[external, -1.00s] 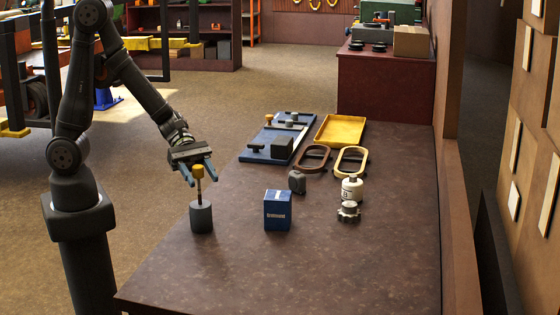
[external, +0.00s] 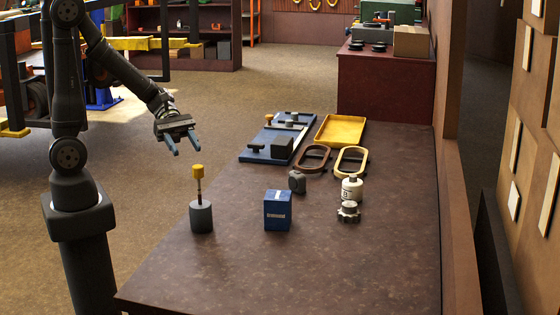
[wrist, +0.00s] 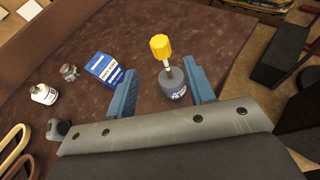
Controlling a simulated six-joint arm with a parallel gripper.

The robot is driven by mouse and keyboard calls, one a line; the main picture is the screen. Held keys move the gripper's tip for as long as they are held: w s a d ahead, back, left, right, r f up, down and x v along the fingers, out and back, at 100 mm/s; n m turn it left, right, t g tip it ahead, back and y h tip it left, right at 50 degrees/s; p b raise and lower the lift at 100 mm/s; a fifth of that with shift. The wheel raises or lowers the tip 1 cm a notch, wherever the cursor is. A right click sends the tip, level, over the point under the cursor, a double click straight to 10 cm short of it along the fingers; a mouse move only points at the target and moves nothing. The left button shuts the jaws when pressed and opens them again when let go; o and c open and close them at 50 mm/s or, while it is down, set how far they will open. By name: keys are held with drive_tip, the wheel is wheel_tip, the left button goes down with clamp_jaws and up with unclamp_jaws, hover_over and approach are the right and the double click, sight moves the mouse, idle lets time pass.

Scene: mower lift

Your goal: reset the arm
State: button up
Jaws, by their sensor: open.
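My gripper (external: 183,145) is open and empty in the external view. It hangs in the air up and to the left of a yellow-handled tool (external: 198,172) that stands upright in a grey cylindrical holder (external: 201,217) on the table. In the wrist view, my two blue fingers (wrist: 162,95) are spread apart. The yellow handle (wrist: 161,46) and the grey holder (wrist: 173,84) show beyond and between them, with no finger seen touching them.
Behind lie two oval rings (external: 351,161), a yellow tray (external: 340,131) and a blue board (external: 262,148). The table's front is clear.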

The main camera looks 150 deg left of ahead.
sight(200, 175)
drive_tip(key=shift+s, duration=0.1)
idle(0.3)
drive_tip(key=x, duration=1.1)
drive_tip(key=shift+w+f, duration=0.15)
drive_tip(key=shift+w, duration=0.05)
drive_tip(key=shift+w+f, duration=0.25)
drive_tip(key=shift+w, duration=0.05)
drive_tip(key=shift+r, duration=0.55)
drive_tip(key=shift+s, duration=0.1)
